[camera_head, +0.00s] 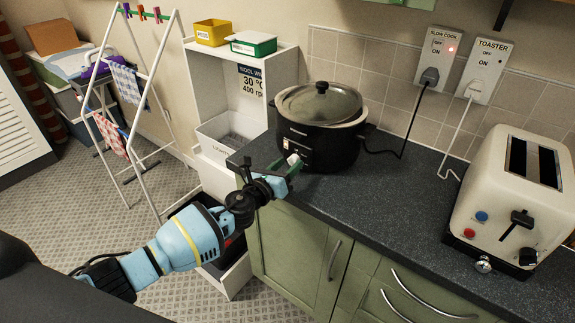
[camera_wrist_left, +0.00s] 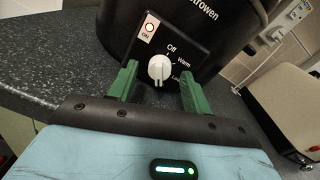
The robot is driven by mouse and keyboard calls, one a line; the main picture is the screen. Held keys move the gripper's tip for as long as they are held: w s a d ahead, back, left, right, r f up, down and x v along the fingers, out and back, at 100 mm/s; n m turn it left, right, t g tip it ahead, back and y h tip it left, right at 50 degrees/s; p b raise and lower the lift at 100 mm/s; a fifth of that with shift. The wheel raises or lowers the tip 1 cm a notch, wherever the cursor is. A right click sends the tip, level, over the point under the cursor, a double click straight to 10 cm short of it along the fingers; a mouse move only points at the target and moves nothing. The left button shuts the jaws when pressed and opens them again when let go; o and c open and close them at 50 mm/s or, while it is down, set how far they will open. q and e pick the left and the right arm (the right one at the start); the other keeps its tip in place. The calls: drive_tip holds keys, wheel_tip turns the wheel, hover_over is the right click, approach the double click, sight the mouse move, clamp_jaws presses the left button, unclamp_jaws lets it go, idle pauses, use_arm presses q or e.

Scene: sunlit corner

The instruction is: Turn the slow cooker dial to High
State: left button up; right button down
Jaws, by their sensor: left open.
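The black slow cooker (camera_head: 325,142) with its metal lid stands on the dark worktop, and its front fills the top of the left wrist view (camera_wrist_left: 100,20). I cannot read a High mark or tell surely which mark the dial points to. My left gripper (camera_wrist_left: 159,84) is open, its green fingers on either side of the dial with gaps. In the head view the left gripper (camera_head: 287,166) is at the cooker's front. My right gripper is out of view.
A cream toaster (camera_head: 513,200) stands at the worktop's right. The slow-cook switch plate (camera_head: 437,58) has a red light, and the cooker's cable (camera_head: 408,125) runs down from it. A white shelf unit (camera_head: 237,90) and drying rack (camera_head: 145,90) are left.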

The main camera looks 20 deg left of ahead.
use_arm(q)
drive_tip(key=v, duration=0.7)
idle(0.4)
drive_tip(key=s+d+f+n+g+y, duration=0.2)
drive_tip(key=s+d+f+n+g, duration=0.1)
drive_tip(key=s+f+n, duration=1.2)
drive_tip(key=s+a+f+n+g, duration=0.1)
drive_tip(key=s+f+n, duration=0.1)
drive_tip(key=s+n, duration=0.4)
drive_tip(key=s+f+n+g+y, duration=0.1)
drive_tip(key=s+f+n, duration=0.2)
drive_tip(key=s+n, duration=0.3)
drive_tip(key=s+a+f+n+g, duration=0.1)
drive_tip(key=s+f+n+g, duration=0.1)
drive_tip(key=s+n, duration=0.4)
drive_tip(key=shift+s+a+f+n, duration=0.4)
drive_tip(key=shift+s+f, duration=0.15)
drive_tip(key=shift+s, duration=0.65)
drive_tip(key=shift+d, duration=0.1)
